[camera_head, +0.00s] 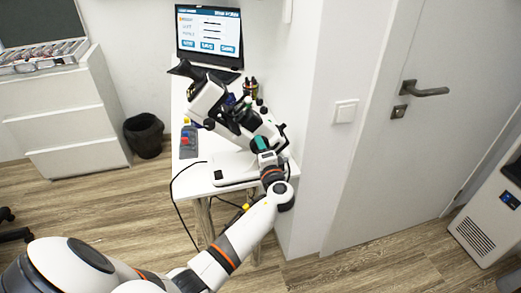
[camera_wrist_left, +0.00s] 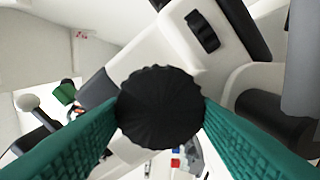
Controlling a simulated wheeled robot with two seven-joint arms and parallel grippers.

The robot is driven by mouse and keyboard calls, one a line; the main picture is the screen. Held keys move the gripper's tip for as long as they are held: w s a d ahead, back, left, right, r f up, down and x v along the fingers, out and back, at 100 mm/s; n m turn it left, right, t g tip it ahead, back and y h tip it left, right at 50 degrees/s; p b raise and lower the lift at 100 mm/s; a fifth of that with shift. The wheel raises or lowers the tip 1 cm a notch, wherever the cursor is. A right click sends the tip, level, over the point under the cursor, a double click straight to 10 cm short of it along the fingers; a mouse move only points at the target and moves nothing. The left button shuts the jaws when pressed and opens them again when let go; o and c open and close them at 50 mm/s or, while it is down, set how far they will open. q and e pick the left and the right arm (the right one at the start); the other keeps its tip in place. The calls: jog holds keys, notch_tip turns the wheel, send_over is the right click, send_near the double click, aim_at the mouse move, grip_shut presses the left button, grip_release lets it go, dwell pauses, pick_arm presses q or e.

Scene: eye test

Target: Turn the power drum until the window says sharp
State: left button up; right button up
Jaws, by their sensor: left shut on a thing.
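A white and black eye-test instrument (camera_head: 205,98) stands tilted on the white table. In the left wrist view, a round black ribbed knob (camera_wrist_left: 160,108) sits between the two green fingers of my left gripper (camera_wrist_left: 160,122), which touch its sides. I take it to be the power drum. In the head view my left gripper (camera_head: 262,144) reaches the lower right side of the instrument and hides the knob. A screen (camera_head: 209,35) behind shows a blue and white page, too small to read; I cannot make out a window saying sharp. My right gripper is not in view.
The white table (camera_head: 205,180) carries a grey tray with coloured pieces (camera_head: 188,140) at its left and small dark bottles (camera_head: 250,88) behind the instrument. A wall (camera_head: 318,140) stands close on the right. A black bin (camera_head: 145,135) and a drawer cabinet (camera_head: 70,115) are left.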

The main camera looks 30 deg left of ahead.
pick_arm(q)
jog(key=o, duration=1)
jog(key=b+v, duration=0.1)
jog(key=v, duration=1.1)
jog(key=shift+f, duration=0.1)
